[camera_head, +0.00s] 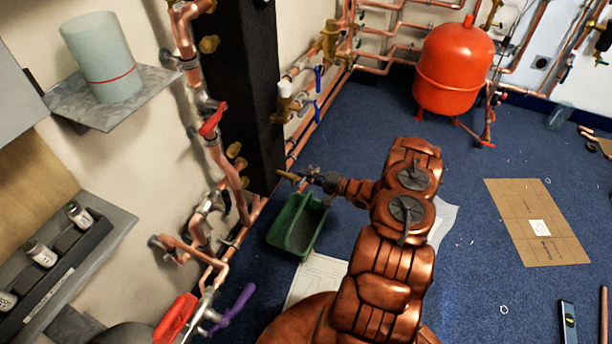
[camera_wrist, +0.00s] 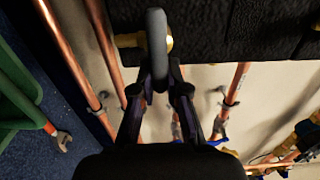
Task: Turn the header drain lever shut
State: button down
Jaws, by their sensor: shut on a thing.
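My gripper (camera_head: 308,177) is at the end of my copper-coloured arm, low beside the black column in the head view. In the wrist view, my gripper's fingers (camera_wrist: 160,78) close on a rounded grey lever (camera_wrist: 157,38). A brass fitting (camera_wrist: 130,40) shows behind the lever, against the black column. In the head view a brass piece (camera_head: 287,175) shows just beyond the fingertips; the lever itself is too small to make out there. I cannot tell the lever's exact angle to its pipe.
A green open carrier (camera_head: 275,240) stands on the blue floor below my gripper. Copper pipes (camera_head: 240,240) run along the wall, with a red lever (camera_head: 212,119), a purple lever (camera_head: 240,301) and blue levers (camera_head: 318,78). A red tank (camera_head: 452,75) stands behind.

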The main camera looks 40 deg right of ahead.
jog(key=shift+f, duration=0.1)
dwell(0.4)
jog(key=c, duration=1.2)
grip_release()
jog(key=v, duration=1.2)
